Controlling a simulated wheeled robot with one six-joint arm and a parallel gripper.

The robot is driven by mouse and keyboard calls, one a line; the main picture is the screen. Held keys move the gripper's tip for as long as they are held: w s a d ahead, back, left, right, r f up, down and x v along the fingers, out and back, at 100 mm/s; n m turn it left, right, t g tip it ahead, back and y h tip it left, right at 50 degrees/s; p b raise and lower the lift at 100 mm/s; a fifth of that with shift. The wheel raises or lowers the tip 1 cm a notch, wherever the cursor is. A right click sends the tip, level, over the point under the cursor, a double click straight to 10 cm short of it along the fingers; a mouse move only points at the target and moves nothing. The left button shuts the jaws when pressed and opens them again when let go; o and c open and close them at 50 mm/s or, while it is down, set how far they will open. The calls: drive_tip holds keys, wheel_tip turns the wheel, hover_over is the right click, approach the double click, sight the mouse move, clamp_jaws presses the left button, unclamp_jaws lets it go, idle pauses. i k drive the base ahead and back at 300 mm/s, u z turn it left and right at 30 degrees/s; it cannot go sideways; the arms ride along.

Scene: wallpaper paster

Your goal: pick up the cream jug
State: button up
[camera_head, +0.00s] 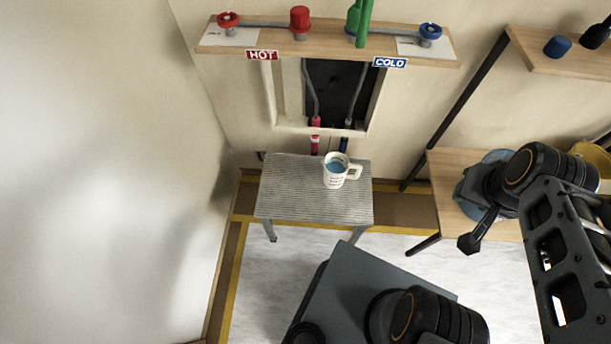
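The cream jug (336,172) stands upright on a small ridged grey table (285,190) in the middle of the head view. It is pale, with dark lettering on its side, a handle on its right and something blue inside. My gripper (470,242) is at the right, well apart from the jug and in front of the wooden table's edge. One dark finger shows clearly; whether the gripper is open or shut I cannot tell. Nothing covers the jug.
A wooden table (440,178) at the right bears a blue round thing (494,158), partly hidden by my arm, and a yellow container (592,153). Above the jug is a wall shelf (280,41) with red, green and blue valves and pipes. Bare floor (405,250) lies before the small table.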

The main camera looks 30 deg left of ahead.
sight(336, 165)
drive_tip(key=u, duration=2.5)
drive_tip(key=k, duration=0.95)
drive_tip(key=z, duration=1)
drive_tip(key=i, duration=1)
drive_tip(key=z, duration=0.05)
drive_tip(key=k, duration=0.5)
drive_tip(key=u, duration=1.45)
drive_tip(key=i, duration=1.35)
drive_tip(key=z, duration=1.6)
